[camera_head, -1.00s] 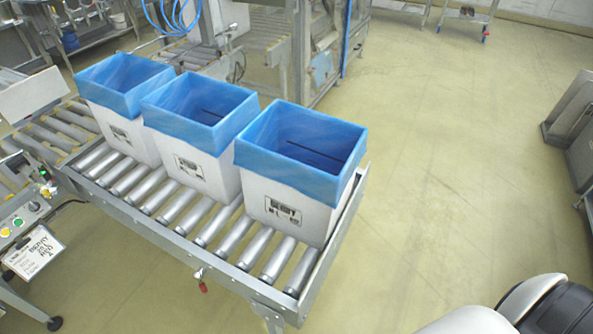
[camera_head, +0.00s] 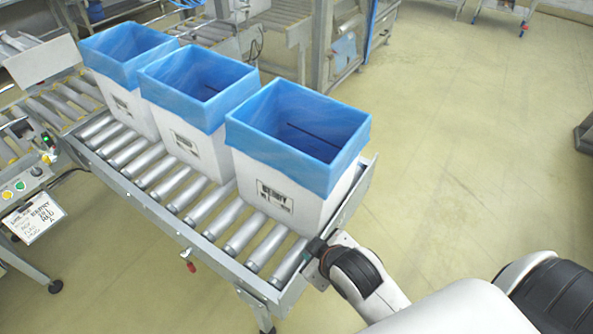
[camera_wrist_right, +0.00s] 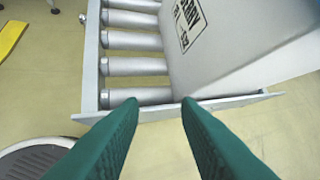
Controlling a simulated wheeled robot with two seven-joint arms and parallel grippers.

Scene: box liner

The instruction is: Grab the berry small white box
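The berry small white box (camera_head: 292,190) stands upright on the roller conveyor, the nearest and rightmost of three. It has a blue liner folded over its rim and a black printed label reading BERRY. Its pale wall and part of the label also show in the right wrist view (camera_wrist_right: 225,45). My right gripper (camera_wrist_right: 160,103) is open and empty, its two green fingers apart, with the conveyor's end rail and the box beyond the fingertips. In the head view, my right arm reaches the conveyor's near right corner; its fingers cannot be made out. My left gripper is not in view.
Two similar lined white boxes (camera_head: 192,147) (camera_head: 133,104) stand close by to the left. The roller conveyor (camera_head: 212,217) has a metal side rail and bare rollers in front of the boxes. A control panel (camera_head: 27,187) stands at left.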

